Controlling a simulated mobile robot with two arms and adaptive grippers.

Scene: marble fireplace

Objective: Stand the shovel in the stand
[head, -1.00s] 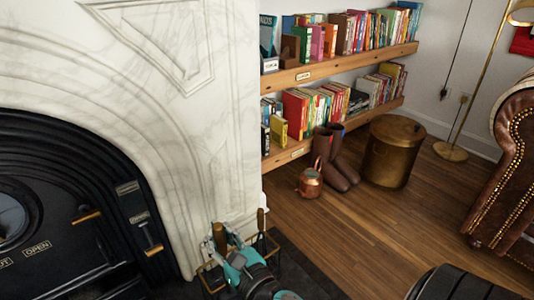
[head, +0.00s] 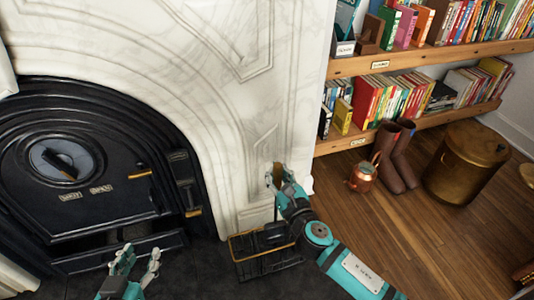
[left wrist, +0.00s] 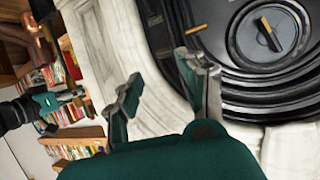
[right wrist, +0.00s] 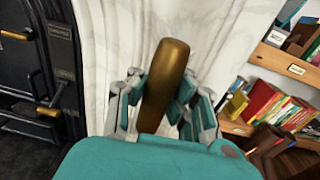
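The stand (head: 240,268) is a low dark frame with a brass-coloured rim on the hearth, right of the stove. My right gripper (head: 278,178) is above it, shut on the brass handle of the shovel (right wrist: 163,88), which is upright between the fingers in the right wrist view. In the head view a thin shaft drops from the gripper toward the dark parts at the stand. I cannot tell whether the shovel's lower end is inside the stand or just above it. My left gripper (head: 139,262) is open and empty in front of the stove, left of the stand.
The black stove (head: 95,160) and white marble surround (head: 265,110) stand close behind the grippers. At right are bookshelves (head: 420,125), a copper kettle (head: 362,178), brown boots (head: 398,165) and a brass bin (head: 465,165). The wooden floor in front is clear.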

